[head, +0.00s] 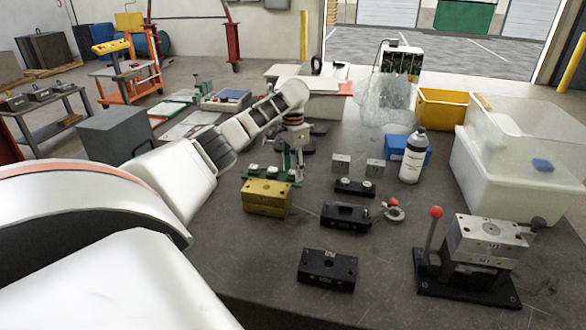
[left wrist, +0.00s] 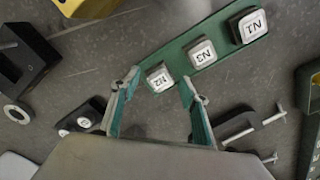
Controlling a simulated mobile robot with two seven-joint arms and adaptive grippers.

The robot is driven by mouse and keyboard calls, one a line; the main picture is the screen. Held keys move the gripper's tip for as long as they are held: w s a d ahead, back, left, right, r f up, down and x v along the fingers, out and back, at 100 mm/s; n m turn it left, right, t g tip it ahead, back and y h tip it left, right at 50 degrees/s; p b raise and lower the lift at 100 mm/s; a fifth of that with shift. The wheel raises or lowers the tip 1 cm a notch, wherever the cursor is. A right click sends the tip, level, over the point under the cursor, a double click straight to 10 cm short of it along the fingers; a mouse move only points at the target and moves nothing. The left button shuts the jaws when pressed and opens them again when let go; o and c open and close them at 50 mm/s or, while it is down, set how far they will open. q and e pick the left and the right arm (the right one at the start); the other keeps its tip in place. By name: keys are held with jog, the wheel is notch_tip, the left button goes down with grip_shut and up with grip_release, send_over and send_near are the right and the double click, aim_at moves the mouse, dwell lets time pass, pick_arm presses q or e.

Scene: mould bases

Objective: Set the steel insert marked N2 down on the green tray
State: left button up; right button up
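The steel insert marked N2 (left wrist: 160,78) is a small pale block at the near end of the green tray (left wrist: 227,36) in the left wrist view. The inserts marked N3 (left wrist: 203,53) and N1 (left wrist: 248,24) stand in line beyond it. My left gripper (left wrist: 161,82) is open, with one green-padded finger on each side of N2 and a visible gap to both. The tray also shows in the head view (head: 300,183), behind the brass-coloured block, with my left gripper (head: 293,160) over its right end and partly hiding it. My right gripper is not in view.
The brass-coloured block (head: 267,198) stands just in front of the tray. Black blocks (head: 327,268), a small black holder (head: 355,187) and two steel blocks (head: 340,163) lie to the right. A white bottle (head: 412,158) and a lever fixture (head: 470,260) stand farther right.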

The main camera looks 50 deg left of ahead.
aim_at(293, 172)
pick_arm(q)
jog(key=shift+r, duration=0.15)
notch_tip(293, 172, up, 12)
dwell(0.7)
dwell(0.5)
